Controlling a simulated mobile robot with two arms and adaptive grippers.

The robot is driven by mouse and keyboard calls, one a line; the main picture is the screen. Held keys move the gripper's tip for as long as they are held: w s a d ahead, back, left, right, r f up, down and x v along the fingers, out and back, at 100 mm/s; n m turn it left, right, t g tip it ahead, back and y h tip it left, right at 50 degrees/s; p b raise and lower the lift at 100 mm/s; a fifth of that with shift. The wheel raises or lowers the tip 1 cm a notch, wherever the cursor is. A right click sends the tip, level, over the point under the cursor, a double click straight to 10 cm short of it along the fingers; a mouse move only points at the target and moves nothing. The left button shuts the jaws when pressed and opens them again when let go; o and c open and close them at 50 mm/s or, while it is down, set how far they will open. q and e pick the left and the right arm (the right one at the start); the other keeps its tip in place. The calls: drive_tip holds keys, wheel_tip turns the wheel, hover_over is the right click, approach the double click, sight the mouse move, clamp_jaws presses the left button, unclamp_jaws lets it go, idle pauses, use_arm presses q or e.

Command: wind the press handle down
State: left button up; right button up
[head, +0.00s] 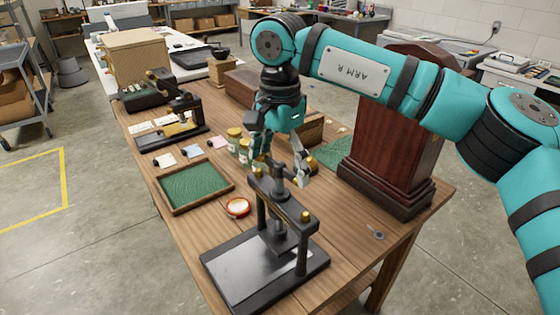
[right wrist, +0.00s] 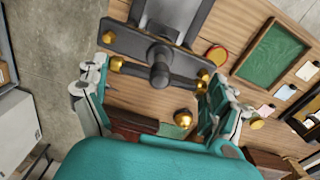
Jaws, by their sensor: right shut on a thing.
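The black press (head: 309,220) stands at the table's front, with two columns, a crossbar with brass nuts and a central screw. Its handle (right wrist: 133,70) is a dark bar with brass ends across the screw's top in the right wrist view. My right gripper (head: 281,173) comes down from above and is shut on the handle, one finger at each end of the bar. The fingers partly hide the handle in the head view. The press base (head: 265,270) is a dark flat plate. My left gripper is not in view.
A tall brown wooden case (head: 395,140) stands right of the press, near my right arm. A green-lined tray (head: 196,187) and a red-rimmed round dish (head: 237,208) lie to the left. Small jars (head: 234,138) stand behind. A small metal item (head: 376,232) lies at the front right.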

sight(280, 163)
drive_tip(key=m, duration=0.4)
drive_tip(key=shift+m, duration=0.3)
drive_tip(key=m+b, duration=0.1)
drive_tip(key=m, duration=0.3)
drive_tip(key=shift+r+m, duration=0.1)
drive_tip(key=shift+m, duration=0.2)
drive_tip(key=o, duration=0.8)
drive_tip(key=shift+c, duration=0.2)
wheel_tip(280, 163, up, 12)
